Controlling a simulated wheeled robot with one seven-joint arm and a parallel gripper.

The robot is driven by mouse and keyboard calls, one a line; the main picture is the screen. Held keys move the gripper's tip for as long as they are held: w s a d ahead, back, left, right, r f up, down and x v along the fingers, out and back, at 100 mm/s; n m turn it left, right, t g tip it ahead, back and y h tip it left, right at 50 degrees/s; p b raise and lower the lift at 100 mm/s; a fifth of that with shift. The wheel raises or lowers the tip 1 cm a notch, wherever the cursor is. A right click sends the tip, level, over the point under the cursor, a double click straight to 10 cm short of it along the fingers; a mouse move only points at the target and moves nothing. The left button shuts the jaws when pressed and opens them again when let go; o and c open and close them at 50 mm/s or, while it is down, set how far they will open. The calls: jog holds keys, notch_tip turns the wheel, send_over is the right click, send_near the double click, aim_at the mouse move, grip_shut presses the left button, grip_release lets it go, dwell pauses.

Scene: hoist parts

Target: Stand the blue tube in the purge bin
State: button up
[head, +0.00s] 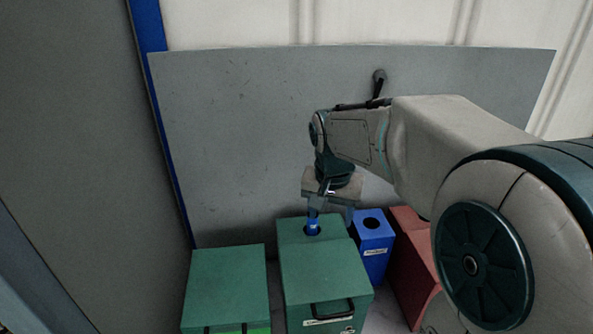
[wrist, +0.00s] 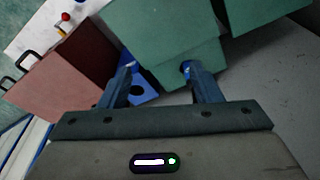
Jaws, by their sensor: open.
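A blue tube (head: 312,227) sits in the round hole in the top of the middle green bin (head: 293,259). Only its upper end shows; the rest is hidden in the hole, so its tilt is unclear. My gripper (head: 332,214) points down above the bin tops, its jaws apart. Its left finger in the head view is right at the tube; I cannot tell whether they touch. In the wrist view, my open gripper (wrist: 158,68) has a bit of blue (wrist: 185,66) by its right fingertip, probably the tube. I cannot read which bin is labelled purge.
A blue bin (head: 375,241) with a round hole stands just right of the middle green bin. A red bin (head: 407,250) is farther right, partly behind my arm. Another green bin (head: 227,282) stands at the left. A grey panel (head: 240,130) rises behind them.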

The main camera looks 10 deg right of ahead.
jog(key=w+f+m, duration=0.2)
jog(key=w, duration=0.4)
jog(key=w+f+m, duration=0.2)
jog(key=w, duration=0.4)
jog(key=w+a+f+m+g+b, duration=0.1)
jog(key=w+f+m, duration=0.1)
jog(key=w, duration=0.4)
jog(key=shift+f+h, duration=0.3)
jog(key=shift+f, duration=0.05)
notch_tip(320, 180, down, 14)
jog(key=d, duration=0.1)
jog(key=shift+w+d+r, duration=0.15)
jog(key=shift+w+r, duration=0.05)
jog(key=shift+w, duration=0.2)
jog(key=c, duration=1.2)
jog(key=shift+r+p, duration=4.25)
jog(key=shift+r, duration=2.8)
